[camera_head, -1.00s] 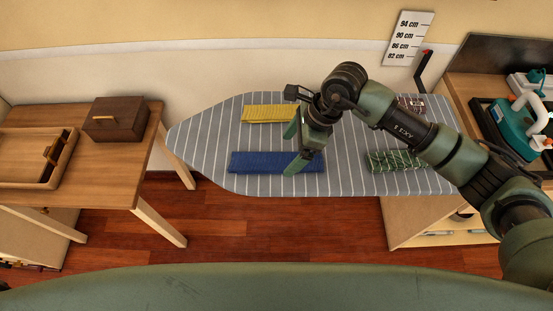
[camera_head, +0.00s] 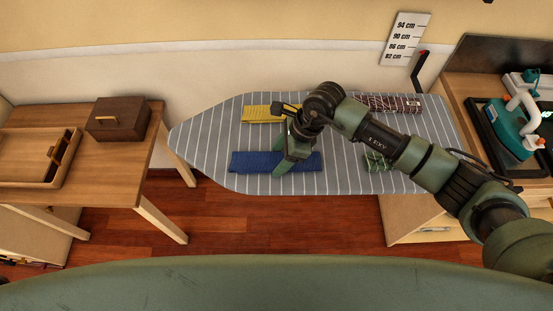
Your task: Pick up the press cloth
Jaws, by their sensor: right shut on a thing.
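Several folded cloths lie on the striped ironing board (camera_head: 215,125): a blue one (camera_head: 252,162) at the front left, a yellow one (camera_head: 258,113) behind it, a dark red patterned one (camera_head: 392,103) at the back right, and a green patterned one (camera_head: 380,162) at the front right, partly hidden by my arm. I cannot tell by any label which is the press cloth. My right gripper (camera_head: 286,162) points down at the blue cloth and is shut on it, covering part of its right half. The blue cloth still appears flat on the board. My left gripper is not in view.
A wooden table (camera_head: 130,170) at left holds a dark brown box (camera_head: 118,119) and a wooden tray (camera_head: 62,160). A teal iron (camera_head: 515,128) stands on the right-hand counter. A height scale (camera_head: 407,38) is on the wall. Grey board is bare left of the cloths.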

